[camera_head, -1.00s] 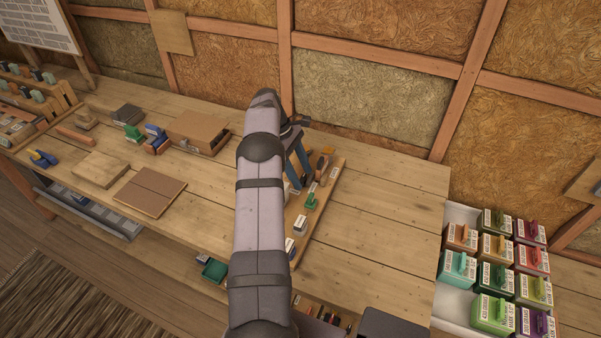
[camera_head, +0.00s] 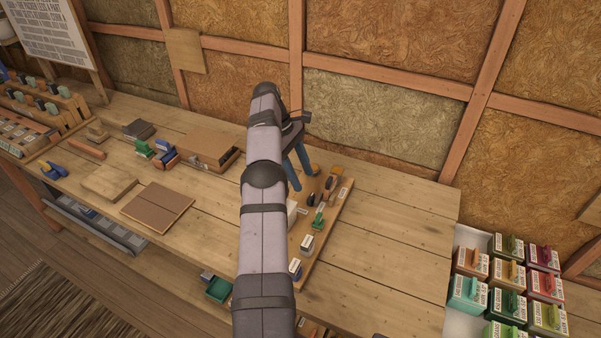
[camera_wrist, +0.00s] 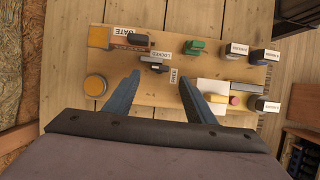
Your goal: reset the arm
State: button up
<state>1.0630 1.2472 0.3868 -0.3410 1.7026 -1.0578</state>
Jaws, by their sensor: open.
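My gripper (camera_head: 303,180) is above the back end of a wooden board (camera_head: 333,213) on the workbench, with its two blue fingers pointing down. In the wrist view my gripper (camera_wrist: 158,92) has its fingers spread apart with nothing between the tips. Below them the board (camera_wrist: 133,92) carries small stamps and labels. A dark stamp (camera_wrist: 153,63) lies just beyond the fingertips, and a green stamp (camera_wrist: 194,47) is farther off to the right. My arm hides part of the board's left side in the head view.
A tan box (camera_head: 208,147), brown panels (camera_head: 157,207) and blue-handled items (camera_head: 53,170) lie on the left of the bench. A white tray (camera_head: 470,238) of colored boxes stands at the right. The bench (camera_head: 390,235) right of the board is clear. An insulated wall (camera_head: 380,110) rises behind.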

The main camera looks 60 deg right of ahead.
jog(key=shift+r, duration=0.1)
dwell(0.5)
jog(key=w+a+r, duration=0.2)
jog(key=w+a, duration=0.4)
jog(key=w, duration=0.3)
jog(key=w+a+r+t, duration=0.1)
jog(key=w+a, duration=0.2)
jog(key=a, duration=0.4)
jog(key=w+a+n+t+h, duration=0.1)
jog(key=w+a, duration=0.2)
jog(key=a, duration=0.4)
jog(key=w+a+r+t, duration=0.1)
jog(key=w+a, duration=0.2)
jog(key=a, duration=0.4)
jog(key=s+a+f, duration=0.1)
jog(key=s+a, duration=0.4)
jog(key=a, duration=0.3)
jog(key=s+a+f+t, duration=0.1)
jog(key=s+a+f, duration=0.1)
jog(key=s+a, duration=0.3)
jog(key=s+a+f+y, duration=0.1)
jog(key=s+a, duration=0.4)
jog(key=a, duration=0.7)
jog(key=shift+s+f+m, duration=0.2)
jog(key=shift+s+m, duration=0.05)
jog(key=shift+m, duration=0.15)
